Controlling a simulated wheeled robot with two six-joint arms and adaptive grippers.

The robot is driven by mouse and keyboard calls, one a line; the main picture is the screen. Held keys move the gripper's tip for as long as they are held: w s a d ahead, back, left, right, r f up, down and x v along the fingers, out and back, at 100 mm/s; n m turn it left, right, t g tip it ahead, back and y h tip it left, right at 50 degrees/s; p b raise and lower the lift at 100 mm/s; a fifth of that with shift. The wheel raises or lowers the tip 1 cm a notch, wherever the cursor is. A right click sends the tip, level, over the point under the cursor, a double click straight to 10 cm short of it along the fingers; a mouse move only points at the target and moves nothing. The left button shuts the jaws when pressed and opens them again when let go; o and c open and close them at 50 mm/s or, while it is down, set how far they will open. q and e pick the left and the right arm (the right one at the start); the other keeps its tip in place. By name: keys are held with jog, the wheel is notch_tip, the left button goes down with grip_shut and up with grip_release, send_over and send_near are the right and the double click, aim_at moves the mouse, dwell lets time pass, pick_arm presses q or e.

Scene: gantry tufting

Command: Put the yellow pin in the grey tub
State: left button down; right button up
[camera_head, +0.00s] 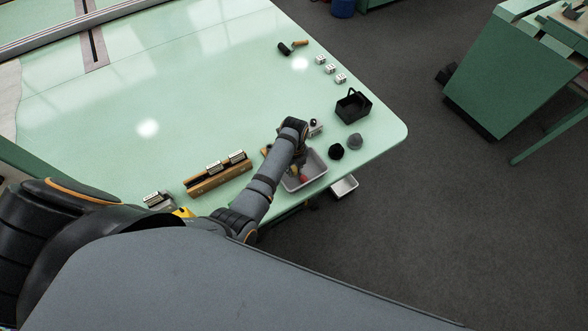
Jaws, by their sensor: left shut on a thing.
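The grey tub (318,166) stands at the near edge of the table, right of the middle. Small red and yellow bits show inside its outline. My left arm reaches across the table to the tub, and its wrist hides part of it. My left gripper (297,157) points down at the tub and is mostly hidden by the wrist. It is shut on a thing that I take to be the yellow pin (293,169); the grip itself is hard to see. I cannot tell the pin's height above the tub floor. My right gripper is not in view.
A black basket (353,106), a black ball (336,152) and a grey ball (355,141) lie right of the tub. A wooden rack (217,178) stands left of it. Several white blocks (330,69) lie farther back. A white container (344,187) shows below the table edge. The table's middle is clear.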

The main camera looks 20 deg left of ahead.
aim_at(294, 169)
pick_arm(q)
jog(key=shift+w+f, duration=0.1)
jog(key=shift+f, duration=0.5)
jog(key=shift+f, duration=0.1)
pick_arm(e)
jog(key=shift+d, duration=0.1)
pick_arm(q)
jog(key=c, duration=1.1)
grip_release()
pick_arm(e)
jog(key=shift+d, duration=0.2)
pick_arm(q)
notch_tip(294, 169, up, 12)
jog(key=shift+r+b, duration=0.15)
jog(key=shift+b, duration=0.3)
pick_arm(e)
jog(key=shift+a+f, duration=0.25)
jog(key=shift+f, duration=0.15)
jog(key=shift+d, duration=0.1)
